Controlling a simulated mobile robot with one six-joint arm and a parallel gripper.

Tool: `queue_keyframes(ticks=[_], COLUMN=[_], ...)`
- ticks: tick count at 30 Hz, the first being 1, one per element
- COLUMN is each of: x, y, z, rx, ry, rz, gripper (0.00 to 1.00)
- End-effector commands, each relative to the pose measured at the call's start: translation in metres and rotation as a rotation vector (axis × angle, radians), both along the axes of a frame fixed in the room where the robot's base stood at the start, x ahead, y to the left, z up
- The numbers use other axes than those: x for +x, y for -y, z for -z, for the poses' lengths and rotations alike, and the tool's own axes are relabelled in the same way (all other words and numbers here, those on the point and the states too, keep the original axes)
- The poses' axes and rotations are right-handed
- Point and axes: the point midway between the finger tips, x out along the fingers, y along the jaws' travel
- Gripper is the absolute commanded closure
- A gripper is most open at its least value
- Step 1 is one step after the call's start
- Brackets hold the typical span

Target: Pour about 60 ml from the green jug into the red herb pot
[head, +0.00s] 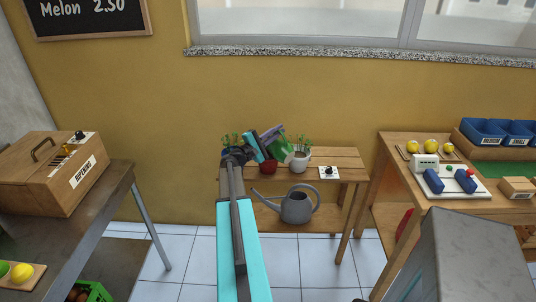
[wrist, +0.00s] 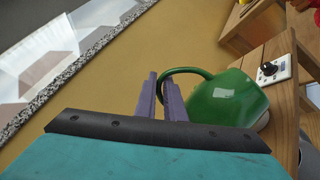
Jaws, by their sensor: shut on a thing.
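The green jug (head: 284,151) is in my gripper (head: 273,134), above the plant bench in the head view. In the wrist view the jug (wrist: 228,98) hangs beyond the purple fingers (wrist: 161,90), which are shut on its handle. The jug looks tilted; its mouth and contents are not clear, and I see no stream. The red herb pot (head: 268,168) stands on the bench, below and left of the jug, partly hidden behind my arm. I cannot make out the red pot in the wrist view.
A white herb pot (head: 300,161) stands close to the right of the red pot. A grey watering can (head: 296,207) is on the lower shelf. Another table (head: 445,205) stands to the right.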

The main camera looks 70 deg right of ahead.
Motion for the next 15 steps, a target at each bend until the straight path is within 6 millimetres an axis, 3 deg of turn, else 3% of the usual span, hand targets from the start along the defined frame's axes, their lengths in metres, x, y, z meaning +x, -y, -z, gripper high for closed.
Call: queue_keyframes(ticks=[15], x=[0.0036], y=[0.0013], z=[-0.0023], rx=[0.011], ry=[-0.029], rz=[0.0], gripper=[1.0])
